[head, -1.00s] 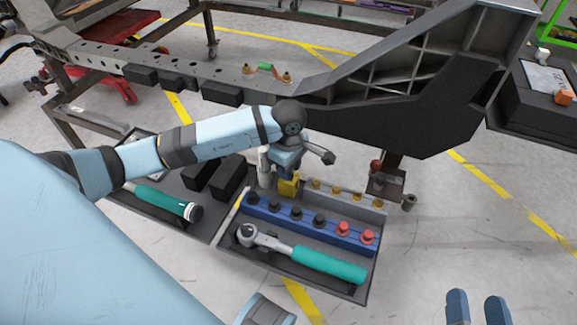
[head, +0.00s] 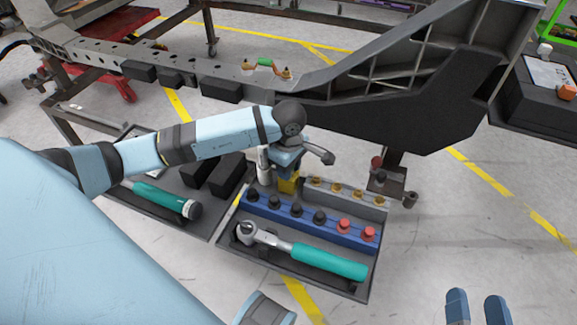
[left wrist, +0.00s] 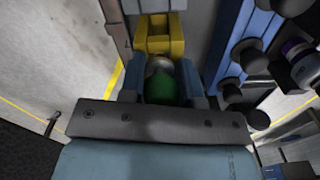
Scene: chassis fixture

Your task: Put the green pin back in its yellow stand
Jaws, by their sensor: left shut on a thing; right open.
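My left gripper (head: 286,166) points down over the yellow stand (head: 288,185) in the tool tray. In the left wrist view it (left wrist: 162,78) is shut on the green pin (left wrist: 160,89), whose rounded green head and a pale metal part show between the fingers. The yellow stand (left wrist: 159,43) lies just beyond the pin there. The pin's lower end is hidden, so I cannot tell whether it is in the stand. In the head view the gripper and arm hide the pin. My right gripper (head: 479,308) is open and empty at the bottom right, over the floor.
A blue rail (head: 308,219) with black and red knobs stands beside the stand. A teal-handled ratchet (head: 315,258) lies in front of it. A white cylinder (head: 263,166) stands close left of the gripper. The grey chassis beam (head: 330,82) runs behind.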

